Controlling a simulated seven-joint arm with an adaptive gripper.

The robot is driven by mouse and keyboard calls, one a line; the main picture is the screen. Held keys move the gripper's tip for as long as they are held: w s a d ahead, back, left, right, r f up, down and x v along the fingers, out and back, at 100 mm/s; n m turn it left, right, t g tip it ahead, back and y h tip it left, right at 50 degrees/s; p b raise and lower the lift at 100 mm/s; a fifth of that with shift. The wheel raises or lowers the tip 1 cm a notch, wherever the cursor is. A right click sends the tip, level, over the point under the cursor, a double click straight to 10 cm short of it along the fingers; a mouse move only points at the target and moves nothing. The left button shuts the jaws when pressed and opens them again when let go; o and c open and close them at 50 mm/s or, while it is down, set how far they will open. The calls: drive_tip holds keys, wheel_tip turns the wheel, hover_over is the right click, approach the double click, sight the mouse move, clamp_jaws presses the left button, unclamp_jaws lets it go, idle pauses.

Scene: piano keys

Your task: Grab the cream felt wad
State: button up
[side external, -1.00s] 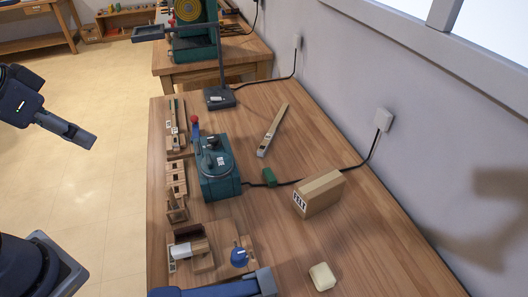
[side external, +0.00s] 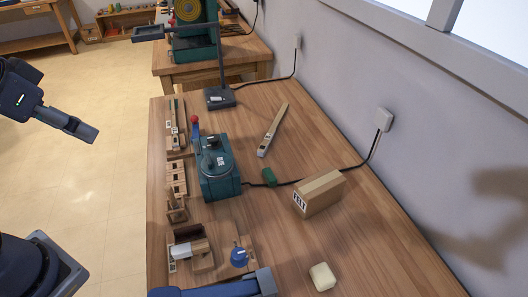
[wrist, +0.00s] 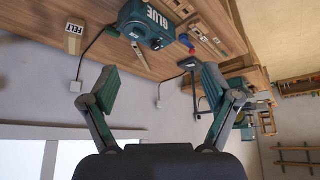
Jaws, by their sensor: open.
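The cream felt wad (side external: 322,276) is a small pale block with rounded edges. It lies on the bare wood near the front right of the bench in the side view. I do not make it out in the wrist view. My gripper (side external: 80,132) is at the far left of the side view, off the bench and well away from the wad. In the wrist view my gripper (wrist: 163,95) has its two fingers spread wide with nothing between them.
A cardboard box marked FELT (side external: 319,193) stands behind the wad. A teal machine (side external: 217,169), a green block (side external: 269,177), a wooden stick (side external: 273,130) and wooden racks (side external: 176,180) are on the bench (side external: 380,255). A cord runs to the wall. The wood around the wad is clear.

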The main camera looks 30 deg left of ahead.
drive_tip(key=w+d+r+m+h, duration=0.1)
drive_tip(key=w+d+r, duration=0.25)
drive_tip(key=w, duration=0.25)
drive_tip(key=w+d+r, duration=0.3)
drive_tip(key=w+d, duration=0.1)
drive_tip(key=w, duration=0.3)
drive_tip(key=w+d+f+m, duration=0.25)
drive_tip(key=w+d, duration=0.25)
drive_tip(key=d, duration=0.5)
drive_tip(key=m+g, duration=0.4)
drive_tip(key=m, duration=0.2)
hover_over(324, 273)
drive_tip(key=s, duration=0.1)
drive_tip(key=shift+n, duration=0.25)
wheel_tip(324, 273, down, 33)
drive_tip(key=shift+r, duration=0.1)
drive_tip(key=f, duration=0.3)
drive_tip(key=w+f, duration=0.1)
drive_tip(key=f, duration=0.1)
drive_tip(key=shift+f, duration=0.3)
